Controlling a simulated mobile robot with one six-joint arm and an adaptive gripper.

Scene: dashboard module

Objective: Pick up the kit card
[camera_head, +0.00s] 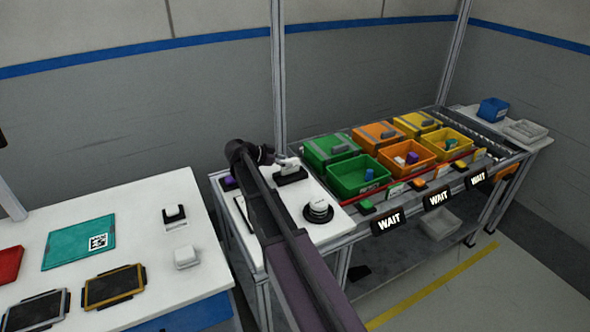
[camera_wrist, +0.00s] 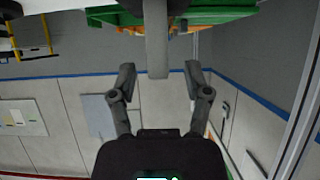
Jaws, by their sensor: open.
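My gripper (camera_head: 278,158) is at the white bench top, beside a small pale upright piece (camera_head: 291,163) on a black stand (camera_head: 290,176). In the wrist view my gripper (camera_wrist: 160,71) is open. A plain grey upright slab (camera_wrist: 156,42) shows in the gap between its fingers, with space visible on both sides. This slab looks like the pale piece on the stand, and may be the kit card; no print on it is readable. My arm hides part of the bench beside the stand.
A round white button on a black base (camera_head: 318,210) is right of my arm. Green, orange and yellow bins (camera_head: 362,176) stand on the rack farther right, with WAIT signs (camera_head: 389,221) in front. A left table holds a teal panel (camera_head: 78,243) with a printed code.

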